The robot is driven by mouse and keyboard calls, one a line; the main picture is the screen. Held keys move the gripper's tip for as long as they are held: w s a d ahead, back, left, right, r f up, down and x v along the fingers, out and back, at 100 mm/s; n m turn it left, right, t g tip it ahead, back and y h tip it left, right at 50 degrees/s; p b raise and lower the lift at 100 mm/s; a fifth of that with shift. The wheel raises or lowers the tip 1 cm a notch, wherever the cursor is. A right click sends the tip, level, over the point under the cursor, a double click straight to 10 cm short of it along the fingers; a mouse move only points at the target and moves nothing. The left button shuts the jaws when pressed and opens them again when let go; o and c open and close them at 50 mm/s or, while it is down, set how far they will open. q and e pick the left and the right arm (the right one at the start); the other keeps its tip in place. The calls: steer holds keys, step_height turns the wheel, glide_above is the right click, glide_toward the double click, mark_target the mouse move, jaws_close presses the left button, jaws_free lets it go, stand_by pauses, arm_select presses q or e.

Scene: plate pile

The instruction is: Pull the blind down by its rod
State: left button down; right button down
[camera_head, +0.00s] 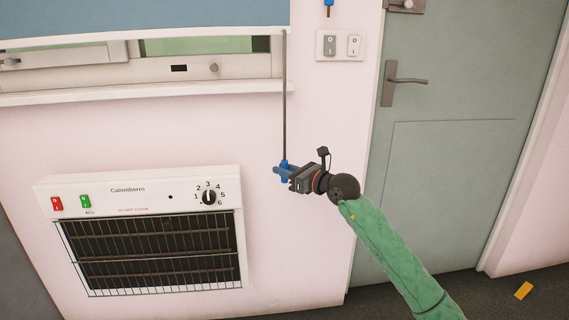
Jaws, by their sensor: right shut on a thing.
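The blue blind (130,15) hangs across the upper left, over the window, with its lower edge a little above the sill. A thin dark rod (285,95) hangs down from the blind's right end. My right gripper (284,171) is at the rod's lower end and shut on it. The blue fingers cover part of the rod's tip. My left gripper is not in view.
A white heater (140,183) with a dial and a grille is on the wall at lower left. A white sill (150,94) runs under the window. A light switch (341,45) and a grey-green door (470,130) with a handle (405,81) are to the right. A yellow piece (523,290) lies on the floor.

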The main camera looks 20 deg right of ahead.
steer(key=shift+f, duration=0.65)
steer(key=shift+f, duration=0.15)
steer(key=c, duration=1.3)
jaws_free()
steer(key=shift+c, duration=0.2)
steer(key=shift+s, duration=0.1)
steer(key=v, duration=0.7)
steer(key=shift+s+d+p, duration=0.2)
steer(key=shift+s+p, duration=0.1)
steer(key=shift+p, duration=0.05)
